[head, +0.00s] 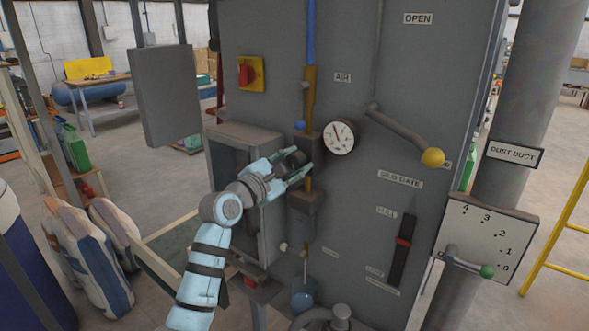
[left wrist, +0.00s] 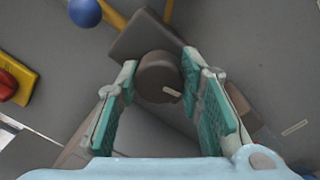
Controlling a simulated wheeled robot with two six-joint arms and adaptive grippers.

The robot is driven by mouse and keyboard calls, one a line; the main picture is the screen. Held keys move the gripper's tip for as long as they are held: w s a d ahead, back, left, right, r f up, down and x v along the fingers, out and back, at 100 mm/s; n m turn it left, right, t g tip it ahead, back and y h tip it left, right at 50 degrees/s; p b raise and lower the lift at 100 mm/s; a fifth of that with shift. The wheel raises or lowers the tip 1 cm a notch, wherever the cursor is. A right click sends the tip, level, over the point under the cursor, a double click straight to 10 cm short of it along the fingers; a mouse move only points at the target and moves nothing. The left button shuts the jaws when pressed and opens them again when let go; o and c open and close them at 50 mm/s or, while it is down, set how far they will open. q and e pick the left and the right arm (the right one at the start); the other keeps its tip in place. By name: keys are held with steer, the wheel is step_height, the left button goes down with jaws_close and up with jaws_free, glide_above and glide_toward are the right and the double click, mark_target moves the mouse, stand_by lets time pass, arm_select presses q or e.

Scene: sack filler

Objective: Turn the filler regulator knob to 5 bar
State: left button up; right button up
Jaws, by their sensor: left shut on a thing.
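The regulator knob (left wrist: 158,78) is a dark round cap with a pale pointer mark, seen in the left wrist view. My left gripper (head: 300,169) is shut on it, with a teal-padded finger on each side, as the left wrist view (left wrist: 160,68) shows. In the head view the gripper mostly hides the knob. The round pressure gauge (head: 339,136) has a white face and stands just right of the gripper; its needle points up and slightly left, and its numbers are too small to read. My right gripper is not in view.
A lever with a yellow ball (head: 432,157) reaches out right of the gauge. A grey box (head: 240,140) stands out from the panel left of the gripper. A blue ball handle (left wrist: 85,12) is near the knob. A red switch on yellow (head: 250,74) is above left.

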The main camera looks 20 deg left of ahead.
arm_select(q)
steer(key=shift+f+m+b, duration=0.1)
steer(key=shift+m+b, duration=0.2)
steer(key=shift+m, duration=0.3)
steer(key=o, duration=1.2)
steer(key=shift+c, duration=0.2)
steer(key=v, duration=1.2)
